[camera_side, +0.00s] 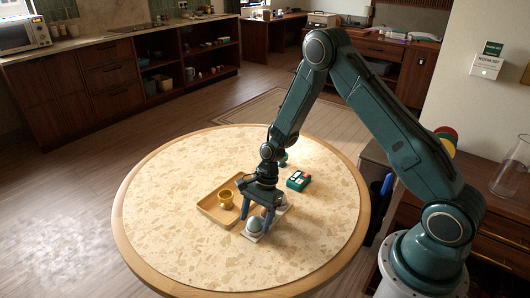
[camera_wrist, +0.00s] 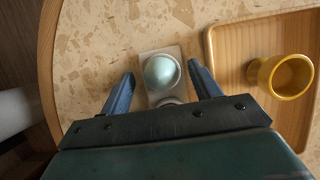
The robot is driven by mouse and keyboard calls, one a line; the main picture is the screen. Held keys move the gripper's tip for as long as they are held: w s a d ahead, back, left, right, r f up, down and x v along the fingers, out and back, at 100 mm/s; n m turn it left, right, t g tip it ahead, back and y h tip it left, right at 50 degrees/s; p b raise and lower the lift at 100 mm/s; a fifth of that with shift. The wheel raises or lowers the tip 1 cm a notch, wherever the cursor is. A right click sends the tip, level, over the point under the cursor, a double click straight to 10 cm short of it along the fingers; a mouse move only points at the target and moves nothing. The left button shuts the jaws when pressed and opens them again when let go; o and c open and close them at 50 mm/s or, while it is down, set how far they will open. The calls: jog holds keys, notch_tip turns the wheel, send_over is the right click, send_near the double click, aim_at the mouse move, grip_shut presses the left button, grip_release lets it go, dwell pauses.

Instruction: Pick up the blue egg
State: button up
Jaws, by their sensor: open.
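The blue egg (camera_wrist: 162,70) is pale blue-green and rests on a small light-coloured holder (camera_wrist: 147,58). In the side view the egg (camera_side: 255,226) shows low between my fingers. My gripper (camera_wrist: 161,76) is open, with one blue finger on each side of the egg in the wrist view. Gaps show between the fingertips and the egg there. In the side view my gripper (camera_side: 256,214) is over the holder; I cannot tell its exact height above the table. Part of the holder and a rounded pale shape on it are hidden by my gripper.
A wooden tray (camera_wrist: 228,112) with a yellow cup (camera_wrist: 280,77) lies close to the right in the wrist view. In the side view, a green box (camera_side: 298,181) stands behind my gripper. The front and left of the round table (camera_side: 170,225) are clear.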

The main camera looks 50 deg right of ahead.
dwell(0.5)
jog(key=c, duration=0.8)
jog(key=shift+o, duration=0.2)
notch_tip(320, 180, up, 20)
dwell(0.4)
jog(key=shift+w, duration=0.1)
dwell(0.5)
